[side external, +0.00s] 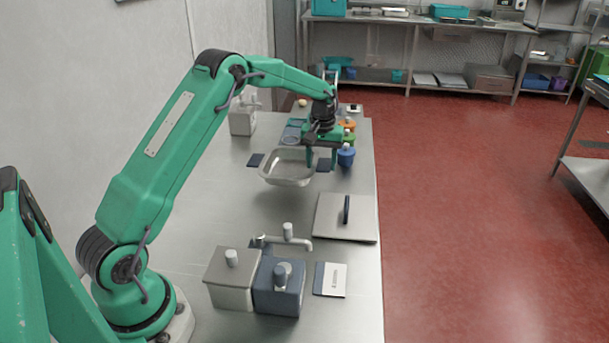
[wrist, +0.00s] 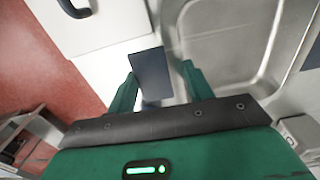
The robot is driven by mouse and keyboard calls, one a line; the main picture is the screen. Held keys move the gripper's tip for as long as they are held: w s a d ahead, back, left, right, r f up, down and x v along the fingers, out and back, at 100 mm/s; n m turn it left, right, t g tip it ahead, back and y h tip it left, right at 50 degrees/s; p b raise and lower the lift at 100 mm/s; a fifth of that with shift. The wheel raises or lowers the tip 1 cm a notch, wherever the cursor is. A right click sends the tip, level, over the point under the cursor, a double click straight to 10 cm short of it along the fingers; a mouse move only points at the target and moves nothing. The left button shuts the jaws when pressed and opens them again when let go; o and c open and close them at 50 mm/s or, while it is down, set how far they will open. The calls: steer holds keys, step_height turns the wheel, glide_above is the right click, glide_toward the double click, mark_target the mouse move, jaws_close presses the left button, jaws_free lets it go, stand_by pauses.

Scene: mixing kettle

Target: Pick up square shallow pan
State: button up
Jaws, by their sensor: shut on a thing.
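The square shallow pan (side external: 289,168) is a light grey metal tray with rounded corners and a dark blue flat tab at each side. In the side view, my gripper (side external: 321,162) points down at its right side, with the right tab between its fingers. In the wrist view, the pan (wrist: 225,45) fills the upper right and the dark blue tab (wrist: 150,72) lies between the fingers of my gripper (wrist: 157,88). The gripper is shut on the pan by this tab. The pan looks level; I cannot tell how far it is above the table.
A flat square plate with a dark handle (side external: 330,222) lies nearer the camera. Two lidded boxes (side external: 230,285) (side external: 282,290), a tap (side external: 290,238) and a card (side external: 330,280) are at the front. A blue cup (side external: 346,157) stands just right of the gripper. Bare steel table (side external: 200,205) lies left of the pan.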

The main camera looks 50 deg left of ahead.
steer(key=s+d+r, duration=0.2)
steer(key=d+r, duration=0.4)
steer(key=d, duration=0.4)
steer(key=shift+s+d+r, duration=0.2)
steer(key=shift+s+d, duration=0.1)
steer(key=shift+s, duration=0.05)
steer(key=s+a+n, duration=0.6)
steer(key=s+n, duration=0.1)
steer(key=n, duration=0.2)
steer(key=shift+a+f+n, duration=0.25)
steer(key=shift+f+n, duration=0.05)
steer(key=shift+f, duration=0.05)
steer(key=shift+s+f, duration=0.1)
steer(key=shift+f, duration=4.9)
